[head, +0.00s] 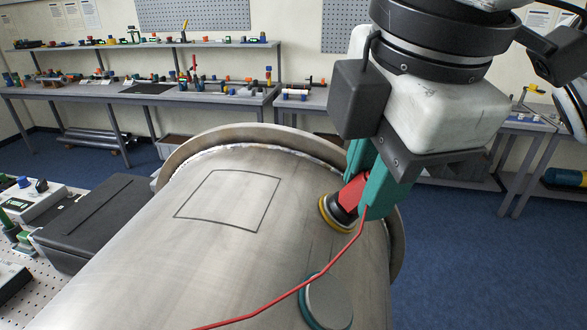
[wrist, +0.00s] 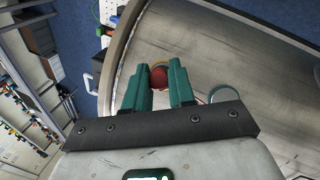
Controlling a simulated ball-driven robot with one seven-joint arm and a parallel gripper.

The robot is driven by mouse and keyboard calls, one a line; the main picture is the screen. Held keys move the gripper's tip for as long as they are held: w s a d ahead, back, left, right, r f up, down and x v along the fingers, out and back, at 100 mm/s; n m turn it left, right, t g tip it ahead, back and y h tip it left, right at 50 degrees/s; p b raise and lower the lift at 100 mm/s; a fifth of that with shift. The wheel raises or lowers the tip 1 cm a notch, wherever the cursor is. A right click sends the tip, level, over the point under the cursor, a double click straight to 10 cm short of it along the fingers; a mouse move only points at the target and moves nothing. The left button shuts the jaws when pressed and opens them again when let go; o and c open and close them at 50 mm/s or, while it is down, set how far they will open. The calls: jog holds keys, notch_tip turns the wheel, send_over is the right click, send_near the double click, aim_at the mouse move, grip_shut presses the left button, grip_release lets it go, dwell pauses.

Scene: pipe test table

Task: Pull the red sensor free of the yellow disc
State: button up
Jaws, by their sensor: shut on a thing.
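The red sensor (head: 351,194) stands tilted near the flanged end of the big metal pipe (head: 130,250), with a red cable running from it across the pipe. Its dark lower end meets the yellow disc (head: 337,214), which lies on the pipe; I see no gap between them. My gripper (head: 368,190) has teal fingers and is shut on the sensor. In the wrist view the sensor's red end (wrist: 158,80) shows between the fingertips (wrist: 159,82), with a bit of yellow beyond it. The fingers hide part of the sensor.
A round grey disc with a teal edge (head: 328,302) lies on the pipe nearer to me. A black square outline (head: 228,200) is drawn on the pipe. The raised flange (head: 190,145) rims the far end. A black case (head: 95,215) stands at left.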

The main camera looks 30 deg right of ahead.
grip_shut()
jog(key=shift+r, duration=0.15)
jog(key=shift+s+d+r+p, duration=0.25)
jog(key=shift+r, duration=0.15)
jog(key=shift+s+d+r+p, duration=0.2)
jog(key=shift+r+p, duration=0.05)
jog(key=shift+r, duration=0.15)
notch_tip(320, 180, up, 8)
jog(key=p, duration=0.5)
dwell(0.7)
